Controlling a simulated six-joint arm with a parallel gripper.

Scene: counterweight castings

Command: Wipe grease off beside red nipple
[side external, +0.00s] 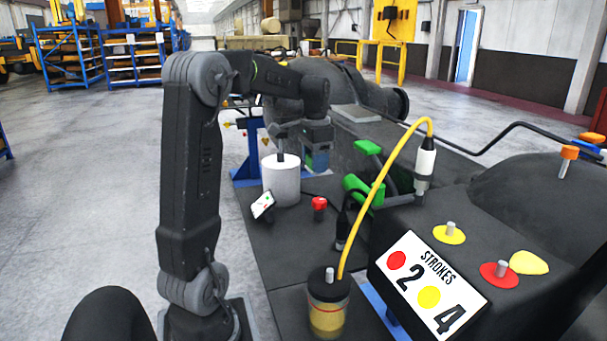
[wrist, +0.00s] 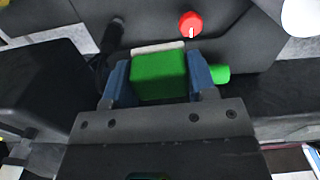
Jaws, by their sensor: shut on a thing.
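The red nipple (side external: 500,273) is a grey stub on a red disc, on the dark casting at right in the side view. A yellow blob of grease (side external: 528,262) lies just right of it, touching or nearly touching the disc. My gripper (side external: 317,158) is well away, above the bench behind the green-handled tool. In the wrist view my gripper (wrist: 160,80) is shut on a green block (wrist: 158,76) with a pale far edge. The block is mostly hidden by the fingers in the side view.
A yellow nipple (side external: 449,233) and a strokes card (side external: 430,284) are on the casting. A yellow hose (side external: 383,175) arches between my gripper and the casting, from a grease pot (side external: 328,303). A white roll (side external: 281,181), red knob (side external: 319,203) and green handle (side external: 358,188) stand nearby.

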